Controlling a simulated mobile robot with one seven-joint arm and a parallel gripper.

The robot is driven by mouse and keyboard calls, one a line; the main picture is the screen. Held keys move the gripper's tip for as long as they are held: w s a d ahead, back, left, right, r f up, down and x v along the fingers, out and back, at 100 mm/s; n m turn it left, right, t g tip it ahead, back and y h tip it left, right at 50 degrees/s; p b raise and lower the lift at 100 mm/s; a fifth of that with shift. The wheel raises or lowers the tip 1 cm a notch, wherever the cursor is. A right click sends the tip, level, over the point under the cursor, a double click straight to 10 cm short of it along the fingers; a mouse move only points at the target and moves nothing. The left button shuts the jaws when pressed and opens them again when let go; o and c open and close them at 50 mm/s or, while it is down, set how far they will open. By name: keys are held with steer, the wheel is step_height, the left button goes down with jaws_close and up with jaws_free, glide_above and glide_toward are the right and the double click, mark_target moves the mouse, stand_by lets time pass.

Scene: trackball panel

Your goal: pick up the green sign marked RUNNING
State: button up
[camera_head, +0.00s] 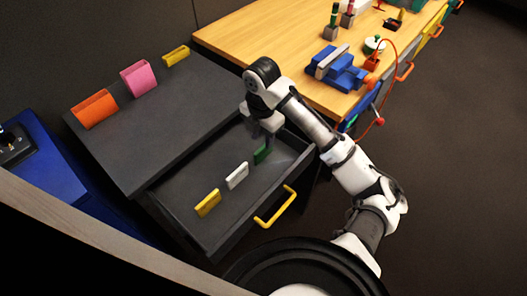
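The green sign (261,155) stands upright in the open drawer (223,228), at the right end of a row of signs. Any lettering on it is too small to read. My gripper (263,142) points down into the drawer right at the top of the green sign. The fingers are small and dark here, so I cannot tell whether they are open around the sign or shut on it. A white sign (237,176) and a yellow sign (207,203) stand in the same drawer, to the left and nearer the front.
The dark cabinet top (170,120) holds an orange holder (95,109), a pink holder (139,79) and a yellow holder (176,56). The drawer's yellow handle (275,207) sticks out in front. A wooden workbench (270,45) with a blue vise (340,70) stands behind my arm.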

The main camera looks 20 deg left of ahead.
steer(key=shift+w+d+f, duration=0.1)
steer(key=shift+f, duration=1.2)
steer(key=shift+w+d+f, duration=0.1)
steer(key=shift+f, duration=1.15)
jaws_close()
